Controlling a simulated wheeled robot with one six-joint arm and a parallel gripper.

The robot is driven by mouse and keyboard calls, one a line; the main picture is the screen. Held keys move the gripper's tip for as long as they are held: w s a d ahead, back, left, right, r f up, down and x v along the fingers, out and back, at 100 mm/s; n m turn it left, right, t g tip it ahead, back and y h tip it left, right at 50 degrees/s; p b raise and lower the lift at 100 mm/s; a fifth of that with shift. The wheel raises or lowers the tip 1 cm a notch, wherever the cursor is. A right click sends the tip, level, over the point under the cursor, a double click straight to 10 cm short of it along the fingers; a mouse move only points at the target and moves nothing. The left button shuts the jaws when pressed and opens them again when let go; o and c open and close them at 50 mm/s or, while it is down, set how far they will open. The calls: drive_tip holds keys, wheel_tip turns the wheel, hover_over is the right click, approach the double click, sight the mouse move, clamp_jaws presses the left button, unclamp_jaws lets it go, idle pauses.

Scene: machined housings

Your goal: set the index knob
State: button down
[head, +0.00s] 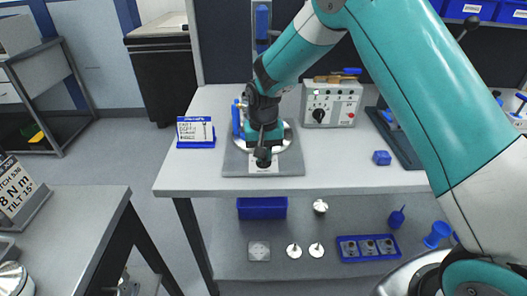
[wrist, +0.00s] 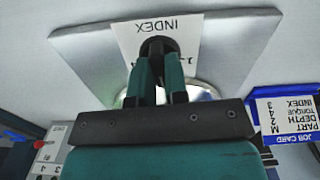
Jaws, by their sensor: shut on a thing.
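The black index knob (wrist: 158,47) stands on a grey base plate (wrist: 95,45), beside a white label (wrist: 185,30) reading INDEX upside down in the wrist view. My gripper (wrist: 158,68) is shut on the knob, with one finger on each side. Fingers and knob hide part of the label's scale, so I cannot tell the setting. In the head view my gripper (head: 263,150) reaches down to the plate's front part (head: 235,168). The job card (wrist: 285,112) lists part, depth, torque and index; its index line seems to read 3.
The job card in a blue stand (head: 196,143) is left of the plate. A control box (head: 331,100) stands behind right, and a blue block (head: 381,158) lies on the right. A lower shelf holds a blue bin (head: 262,208) and a blue tray (head: 345,255). The table's front left is clear.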

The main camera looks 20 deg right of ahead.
drive_tip(key=m, duration=0.5)
drive_tip(key=shift+w+r+p, duration=0.1)
drive_tip(key=shift+p, duration=0.2)
drive_tip(key=shift+m, duration=0.3)
drive_tip(key=c, duration=1.1)
unclamp_jaws()
drive_tip(key=shift+c, duration=0.2)
wheel_tip(320, 180, up, 17)
drive_tip(key=b, duration=0.1)
drive_tip(key=shift+r, duration=0.2)
drive_tip(key=s+a+r+n+y, duration=0.1)
drive_tip(key=s+n, duration=0.6)
drive_tip(key=s, duration=0.8)
drive_tip(key=s+a+n+y, duration=0.3)
drive_tip(key=s+n, duration=0.5)
drive_tip(key=s, duration=0.8)
drive_tip(key=shift+s+a+r, duration=0.25)
drive_tip(key=shift+a+r, duration=0.05)
drive_tip(key=shift+r, duration=0.05)
